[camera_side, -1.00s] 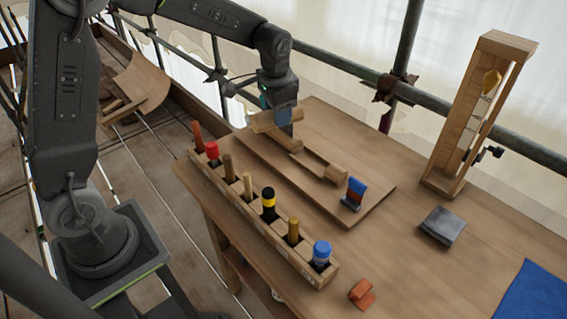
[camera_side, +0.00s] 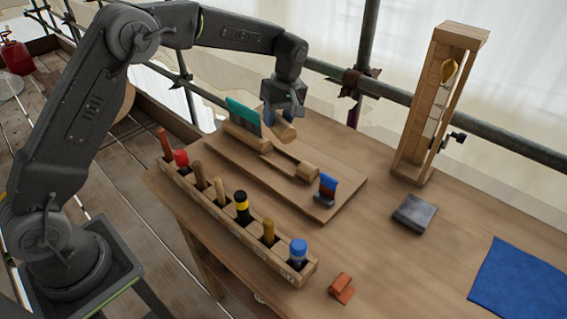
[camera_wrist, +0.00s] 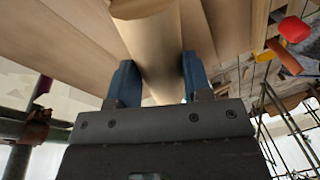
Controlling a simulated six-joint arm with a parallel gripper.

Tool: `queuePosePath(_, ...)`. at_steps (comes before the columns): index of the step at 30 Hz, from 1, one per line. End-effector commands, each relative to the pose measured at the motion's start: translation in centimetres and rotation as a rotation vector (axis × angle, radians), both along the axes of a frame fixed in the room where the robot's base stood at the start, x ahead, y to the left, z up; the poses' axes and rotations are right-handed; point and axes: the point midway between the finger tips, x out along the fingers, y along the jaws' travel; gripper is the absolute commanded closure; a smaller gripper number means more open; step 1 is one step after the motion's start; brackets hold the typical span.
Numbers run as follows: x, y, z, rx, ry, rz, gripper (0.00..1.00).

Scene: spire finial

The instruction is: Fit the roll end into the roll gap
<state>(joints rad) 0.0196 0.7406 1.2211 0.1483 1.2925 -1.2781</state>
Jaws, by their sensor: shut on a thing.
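My gripper (camera_side: 271,117) is shut on a pale wooden roll end (camera_side: 284,131), held just above the sloping board (camera_side: 325,207). In the wrist view, the blue fingers of my gripper (camera_wrist: 155,82) stand either side of the wooden cylinder (camera_wrist: 152,45), which runs away from them. On the board lies a wooden workpiece (camera_side: 291,163) with a thick part at the back left, a recessed middle and a round end at the front right. The held roll end is close beside its thick part. I cannot tell which space is the roll gap, nor whether they touch.
A teal upright piece (camera_side: 243,115) stands by the thick part; a blue and red one (camera_side: 326,188) is at the board's front. A tool rack (camera_side: 232,220) lines the left edge. A wooden frame (camera_side: 438,105), grey block (camera_side: 414,213) and blue cloth (camera_side: 520,283) are right.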

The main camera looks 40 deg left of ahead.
Motion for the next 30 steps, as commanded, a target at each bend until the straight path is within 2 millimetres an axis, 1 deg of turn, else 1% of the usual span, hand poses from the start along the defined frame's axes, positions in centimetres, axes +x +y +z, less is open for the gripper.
queuePosePath(3, 0.6, -0.5, -0.6, 0.0, 0.002, 0.147, 0.83)
queuePosePath(6, 0.9, -0.7, -0.9, 0.0, 0.002, 0.244, 0.83)
queuePosePath(10, 1.2, -1.0, -1.3, 0.001, 0.002, 0.323, 0.83)
queuePosePath(13, 1.2, -1.0, -2.4, 0.001, 0.004, 0.345, 0.83)
queuePosePath(19, 1.2, -1.0, -6.0, 0.001, 0.004, 0.346, 0.83)
queuePosePath(21, 1.2, -1.0, -6.8, 0.001, 0.002, 0.346, 0.83)
queuePosePath(26, 1.2, -1.0, -8.0, 0.0, 0.001, 0.345, 0.83)
queuePosePath(30, 1.2, -1.0, -9.8, 0.001, 0.003, 0.344, 0.83)
